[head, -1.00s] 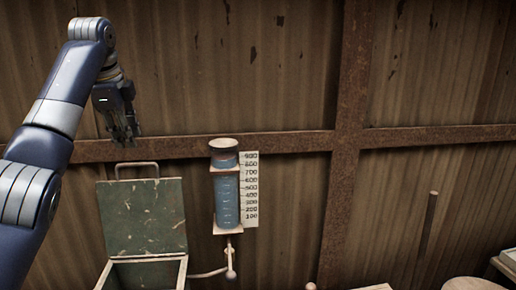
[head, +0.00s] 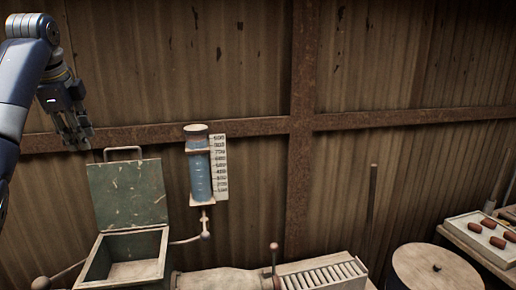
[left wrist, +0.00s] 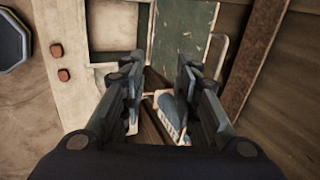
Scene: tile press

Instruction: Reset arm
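My left gripper (head: 76,140) hangs in the air at the upper left of the head view, in front of the wall and above the open green lid (head: 128,192) of a box. In the left wrist view its two fingers (left wrist: 157,80) stand apart with nothing held between them. Beyond the fingers, the lid (left wrist: 183,45) and part of the blue gauge (left wrist: 172,118) show. My right gripper is not in view.
The open box (head: 128,270) looks empty. A blue cylinder (head: 200,172) with a number scale (head: 219,168) hangs on the wall. A ribbed machine (head: 325,275), a round lidded drum (head: 437,270) and a tray (head: 468,240) of brown pieces stand to the right.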

